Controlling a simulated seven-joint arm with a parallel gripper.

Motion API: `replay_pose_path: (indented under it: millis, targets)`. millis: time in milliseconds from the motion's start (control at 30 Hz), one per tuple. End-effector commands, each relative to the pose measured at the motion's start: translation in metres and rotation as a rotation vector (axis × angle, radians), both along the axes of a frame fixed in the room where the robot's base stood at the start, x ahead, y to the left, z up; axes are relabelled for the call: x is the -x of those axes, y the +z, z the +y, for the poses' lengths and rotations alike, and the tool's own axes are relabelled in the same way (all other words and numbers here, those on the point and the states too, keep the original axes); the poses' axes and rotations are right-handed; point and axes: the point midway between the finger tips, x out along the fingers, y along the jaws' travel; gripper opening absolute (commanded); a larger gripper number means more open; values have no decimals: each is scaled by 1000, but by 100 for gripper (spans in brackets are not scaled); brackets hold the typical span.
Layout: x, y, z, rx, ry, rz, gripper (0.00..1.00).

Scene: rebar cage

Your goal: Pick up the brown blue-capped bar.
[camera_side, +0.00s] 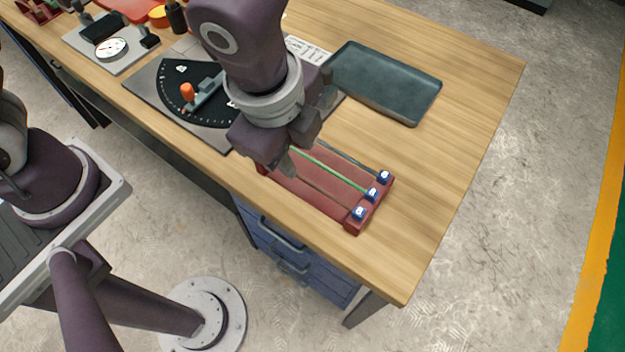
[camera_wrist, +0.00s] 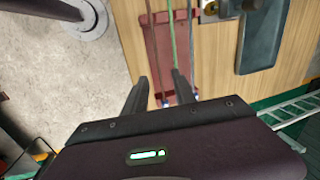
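The brown blue-capped bar (camera_side: 325,192) is the nearest of three bars lying in a red rack (camera_side: 354,226) at the table's front edge. Its blue cap (camera_side: 359,212) sits at the rack's right end. Beside it lie a green bar (camera_side: 335,173) and a dark grey bar (camera_side: 352,161), also blue-capped. My gripper (camera_side: 287,165) is above the rack's left part and hides the bars' far ends. In the wrist view its fingers (camera_wrist: 158,77) are apart, with the brown bar (camera_wrist: 156,45) showing between them. Nothing is held; the exact height above the bar is unclear.
A dark tray (camera_side: 432,98) lies behind the rack. A black dial plate with an orange-knobbed lever (camera_side: 187,91) is to the left of my gripper. A gauge (camera_side: 110,48) stands farther left. The table is bare to the right of the rack.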

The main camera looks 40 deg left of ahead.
Motion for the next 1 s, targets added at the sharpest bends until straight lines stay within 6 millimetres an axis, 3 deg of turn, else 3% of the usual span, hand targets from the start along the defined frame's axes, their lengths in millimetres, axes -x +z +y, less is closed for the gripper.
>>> replay_pose_path:
  millis: [100, 500, 767, 933, 1000]
  targets:
    - [7, -18, -17, -1, -74, 25, 33]
    - [-13, -78, -17, -3, -75, 25, 33]
    - [-15, -83, -16, -2, -73, 22, 33]
    - [-15, -83, -16, -3, -73, 22, 1]
    - [-15, -83, -16, -3, -73, 22, 0]
